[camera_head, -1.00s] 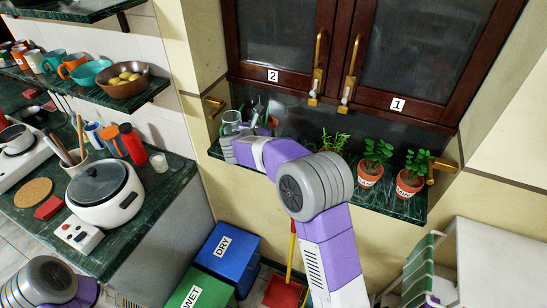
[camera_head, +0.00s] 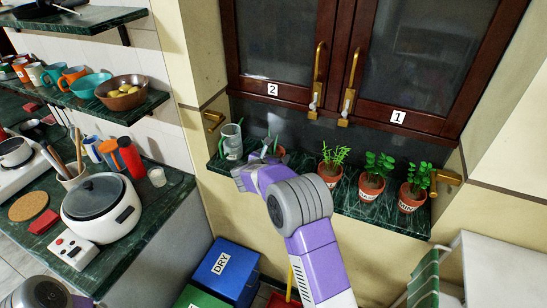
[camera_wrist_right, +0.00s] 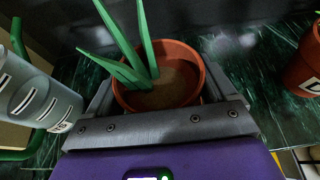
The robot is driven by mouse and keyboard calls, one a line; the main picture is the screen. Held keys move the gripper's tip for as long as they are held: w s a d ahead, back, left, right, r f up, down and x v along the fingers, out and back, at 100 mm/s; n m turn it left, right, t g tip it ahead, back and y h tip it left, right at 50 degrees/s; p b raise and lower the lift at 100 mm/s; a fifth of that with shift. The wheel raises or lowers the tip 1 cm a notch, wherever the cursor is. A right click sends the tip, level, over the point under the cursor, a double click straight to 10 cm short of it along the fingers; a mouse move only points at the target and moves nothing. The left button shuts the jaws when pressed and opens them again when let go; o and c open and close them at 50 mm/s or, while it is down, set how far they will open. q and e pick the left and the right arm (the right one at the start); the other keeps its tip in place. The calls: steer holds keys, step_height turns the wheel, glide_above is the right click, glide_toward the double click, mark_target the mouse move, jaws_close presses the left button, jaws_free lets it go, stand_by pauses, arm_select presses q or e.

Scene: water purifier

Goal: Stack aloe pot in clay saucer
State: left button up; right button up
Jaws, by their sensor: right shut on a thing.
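The aloe pot (camera_wrist_right: 165,84) is a terracotta pot with dark soil and a few spiky green leaves. In the head view its leaves (camera_head: 268,143) show at the left part of the green marble shelf, with most of the pot behind my wrist. My right gripper (camera_wrist_right: 158,80) is shut on the pot, with a finger on each side of it. I cannot tell whether the pot rests on the shelf or hangs just above it. I cannot make out the clay saucer in either view. My left gripper is out of view; only part of that arm shows at lower left.
A clear measuring jug (camera_head: 231,141) stands close left of the aloe. Rosemary (camera_head: 332,166), another herb pot (camera_head: 372,178) and a mint pot (camera_head: 411,191) line the shelf (camera_head: 350,205) to the right. Cabinet doors (camera_head: 345,70) rise behind. A blue DRY bin (camera_head: 225,270) is below.

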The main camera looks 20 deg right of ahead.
steer(key=shift+f+b, duration=0.25)
steer(key=shift+b, duration=0.25)
steer(key=o, duration=1)
steer(key=shift+o, duration=0.2)
steer(key=shift+r+p, duration=0.45)
steer(key=shift+p, duration=0.2)
steer(key=v, duration=1.2)
steer(key=shift+s+f, duration=0.1)
steer(key=shift+f, duration=0.05)
